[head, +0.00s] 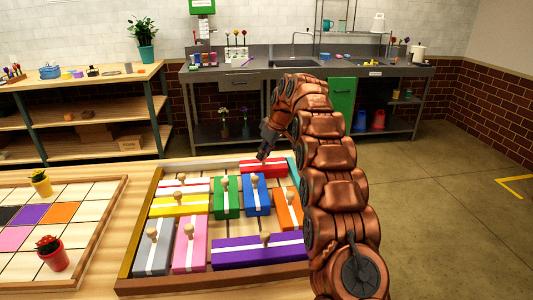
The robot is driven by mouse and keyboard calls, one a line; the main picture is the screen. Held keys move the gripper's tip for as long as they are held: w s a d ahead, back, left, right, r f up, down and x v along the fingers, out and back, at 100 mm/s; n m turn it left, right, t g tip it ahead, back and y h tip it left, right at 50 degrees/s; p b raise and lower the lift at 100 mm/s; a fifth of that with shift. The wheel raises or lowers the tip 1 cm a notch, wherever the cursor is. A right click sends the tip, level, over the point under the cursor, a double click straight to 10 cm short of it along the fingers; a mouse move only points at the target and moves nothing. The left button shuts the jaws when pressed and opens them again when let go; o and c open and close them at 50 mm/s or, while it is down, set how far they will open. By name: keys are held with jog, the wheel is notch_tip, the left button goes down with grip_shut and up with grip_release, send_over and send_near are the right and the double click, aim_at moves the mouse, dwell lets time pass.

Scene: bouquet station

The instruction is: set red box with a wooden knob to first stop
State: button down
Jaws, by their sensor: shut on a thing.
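The red box (276,167) with a white stripe lies at the back right of a wooden-framed tray (200,284). Its right end is close to the teal strip (293,168) on the tray's right side. My gripper (262,158) reaches down to the red box from above and is shut on its wooden knob, which is mostly hidden by the fingers. The blue box (257,203) and green box (220,207) stand just in front of the red box. The orange box (284,219) is at the right, partly behind my arm.
Bare floor shows left of the red box at the back. A tile board (122,184) with two potted plants lies left.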

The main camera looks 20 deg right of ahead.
aim_at(273, 167)
jog(key=shift+d+r, duration=0.15)
jog(key=shift+d, duration=0.1)
jog(key=c, duration=1.1)
grip_release()
jog(key=shift+d, duration=0.1)
jog(key=shift+o, duration=0.7)
jog(key=v, duration=0.7)
jog(key=shift+s+r, duration=0.1)
jog(key=shift+r, duration=0.1)
